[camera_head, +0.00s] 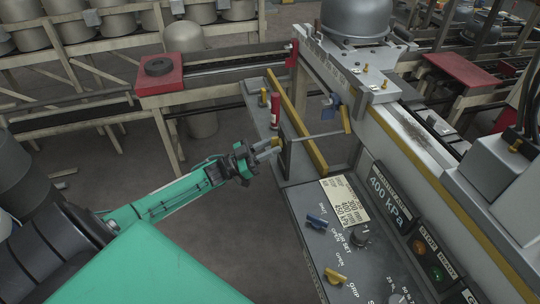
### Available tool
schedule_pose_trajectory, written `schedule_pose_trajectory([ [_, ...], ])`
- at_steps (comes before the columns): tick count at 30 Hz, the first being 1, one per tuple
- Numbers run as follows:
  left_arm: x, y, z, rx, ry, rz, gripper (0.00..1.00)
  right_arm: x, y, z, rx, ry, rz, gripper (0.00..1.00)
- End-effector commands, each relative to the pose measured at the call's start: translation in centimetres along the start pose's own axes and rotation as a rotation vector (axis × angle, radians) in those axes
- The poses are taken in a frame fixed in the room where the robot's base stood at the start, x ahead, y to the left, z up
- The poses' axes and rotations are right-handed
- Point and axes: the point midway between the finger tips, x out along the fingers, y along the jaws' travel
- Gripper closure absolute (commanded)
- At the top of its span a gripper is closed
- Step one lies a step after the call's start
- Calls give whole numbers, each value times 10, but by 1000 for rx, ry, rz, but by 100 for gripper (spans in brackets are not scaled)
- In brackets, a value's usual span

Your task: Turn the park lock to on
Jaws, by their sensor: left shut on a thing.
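My left gripper (272,150) reaches in from the left on its green arm. Its fingers are shut on a small yellow knob-like part (276,142) at the left side of the grey machine frame. The fingers hide much of this part, and I cannot read a label or a setting there. I take it to be the park lock, but the view is too small to be sure. My right gripper is not in view.
A control panel (300,250) carries a blue lever (317,221), a yellow lever (335,276) and a dark knob (360,237). A red cylinder (275,111) stands beyond the gripper. A yellow bar (304,140) runs close to its right. Open floor lies below the arm.

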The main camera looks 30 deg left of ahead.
Motion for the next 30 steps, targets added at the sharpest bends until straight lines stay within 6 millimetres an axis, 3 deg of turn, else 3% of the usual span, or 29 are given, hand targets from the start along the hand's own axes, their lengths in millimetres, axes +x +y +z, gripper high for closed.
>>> schedule_pose_trajectory([
  [1,-2,-1,4,45,-1,20,100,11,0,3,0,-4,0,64],
  [4,-2,-2,5,132,-1,55,100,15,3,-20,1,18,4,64],
  [15,-1,-4,2,432,-1,180,100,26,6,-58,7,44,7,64],
  [30,0,-5,0,642,-2,267,100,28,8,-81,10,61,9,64],
])
